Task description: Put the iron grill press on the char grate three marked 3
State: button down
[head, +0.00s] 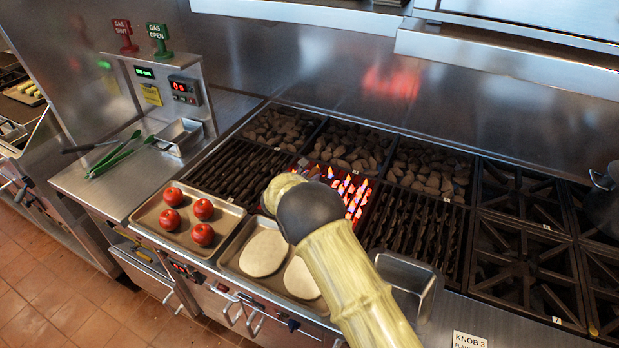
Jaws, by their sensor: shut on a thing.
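My pale yellow arm rises from the bottom to a black joint, and a short yellow part beyond it lies over the middle grate section. My gripper's fingers are hidden behind this joint. The iron grill press cannot be made out in this view. The right-hand char grate (412,235), dark and barred, is the third from the left and looks bare where it shows. Small white tags mark the grates, but their numbers are too small to read surely. Flames (352,192) burn at the middle grate, partly behind my arm.
A tray of red tomatoes (190,214) and a tray with pale flat rounds (262,252) sit along the front edge. A metal pan (410,284) stands in front of the right-hand grate. Burners (520,258) and a dark pot (603,200) lie right. Tongs (115,152) rest left.

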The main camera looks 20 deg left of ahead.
jog(key=c, duration=1.3)
grip_release()
jog(key=shift+r, duration=0.15)
jog(key=b+v, duration=0.2)
jog(key=v, duration=1)
jog(key=shift+s, duration=0.1)
